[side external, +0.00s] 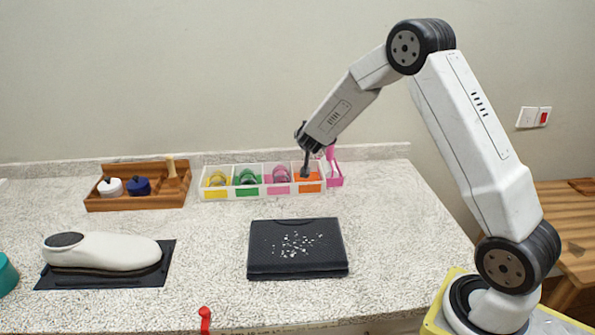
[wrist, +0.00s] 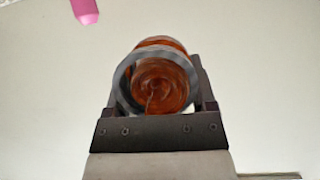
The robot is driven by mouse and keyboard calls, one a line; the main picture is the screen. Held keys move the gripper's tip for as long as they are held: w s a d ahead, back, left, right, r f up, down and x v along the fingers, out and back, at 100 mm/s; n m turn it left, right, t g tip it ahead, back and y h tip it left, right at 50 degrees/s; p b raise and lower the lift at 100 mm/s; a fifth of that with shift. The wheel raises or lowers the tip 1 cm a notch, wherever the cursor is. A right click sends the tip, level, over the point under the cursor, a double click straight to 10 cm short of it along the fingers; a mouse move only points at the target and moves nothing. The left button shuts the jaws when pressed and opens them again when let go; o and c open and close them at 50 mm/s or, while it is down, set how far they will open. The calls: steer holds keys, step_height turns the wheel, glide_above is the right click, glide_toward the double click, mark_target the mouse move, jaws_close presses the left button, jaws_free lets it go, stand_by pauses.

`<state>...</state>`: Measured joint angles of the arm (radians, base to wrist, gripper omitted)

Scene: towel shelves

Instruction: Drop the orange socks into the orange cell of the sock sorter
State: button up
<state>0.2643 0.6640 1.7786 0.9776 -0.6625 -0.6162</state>
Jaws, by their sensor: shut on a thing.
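The white sock sorter (side external: 233,193) stands at the back of the counter, with yellow, green, pink and orange labelled cells from left to right. The orange cell (side external: 310,188) is at its right end. My gripper (side external: 305,173) points down at the orange cell, with its tips at about rim height. In the wrist view, it is shut on the rolled orange socks (wrist: 160,84), which have a grey outer band and sit between the fingers. From the side, the socks are mostly hidden by the gripper and cell, so their exact depth cannot be told.
A pink object (side external: 333,170) stands close by at the sorter's right end. A wooden tray (side external: 136,203) with small pots is to the left. A black folded mat (side external: 296,262) and a white shoe-shaped object (side external: 105,250) lie in front.

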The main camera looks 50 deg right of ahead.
steer(key=d, duration=0.3)
steer(key=shift+w+d, duration=0.1)
steer(key=shift+w, duration=0.3)
steer(key=shift+f, duration=0.1)
steer(key=shift+f, duration=2.85)
steer(key=o, duration=1.2)
steer(key=shift+c, duration=0.2)
steer(key=shift+s, duration=0.1)
steer(key=v, duration=0.7)
steer(key=shift+s+a+r, duration=0.15)
steer(key=shift+s+a, duration=0.05)
steer(key=shift+a, duration=0.1)
